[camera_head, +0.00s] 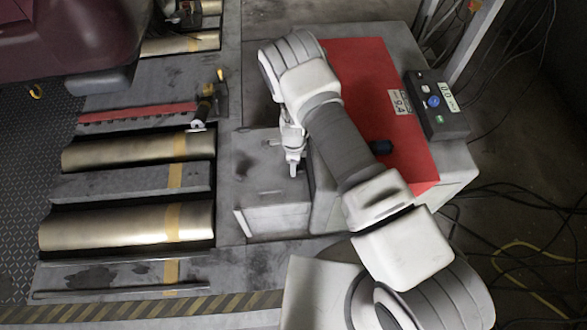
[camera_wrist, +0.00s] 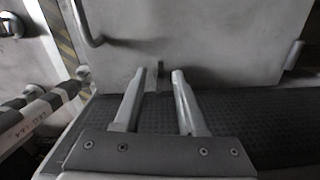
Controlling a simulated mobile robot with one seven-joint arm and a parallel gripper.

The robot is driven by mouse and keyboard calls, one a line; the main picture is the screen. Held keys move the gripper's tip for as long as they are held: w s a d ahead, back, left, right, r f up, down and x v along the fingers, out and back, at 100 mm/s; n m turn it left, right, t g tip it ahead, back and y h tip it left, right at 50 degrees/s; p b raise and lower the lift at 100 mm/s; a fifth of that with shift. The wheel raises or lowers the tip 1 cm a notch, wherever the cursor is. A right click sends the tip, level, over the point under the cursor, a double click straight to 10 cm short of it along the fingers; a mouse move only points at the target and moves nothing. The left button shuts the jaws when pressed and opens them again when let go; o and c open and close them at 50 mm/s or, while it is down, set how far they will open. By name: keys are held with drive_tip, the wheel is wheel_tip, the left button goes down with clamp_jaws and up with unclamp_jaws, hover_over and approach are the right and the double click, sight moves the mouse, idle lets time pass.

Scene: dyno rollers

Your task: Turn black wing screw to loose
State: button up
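My gripper (camera_head: 293,167) points down over the grey metal box in the head view. In the wrist view its two fingers (camera_wrist: 160,76) are parted with a clear gap and nothing is held. A small dark upright piece (camera_wrist: 162,70) shows on the grey panel in line with the gap; it may be the black wing screw, but it is too small to tell. The fingers look apart from it. In the head view my arm hides part of the box and the screw cannot be made out clearly.
Metal rollers (camera_head: 120,228) lie left. A bent handle (camera_wrist: 86,28) is at the panel's upper left. Cables cover the floor right.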

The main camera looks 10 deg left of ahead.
drive_tip(key=shift+f, duration=0.6)
clamp_jaws()
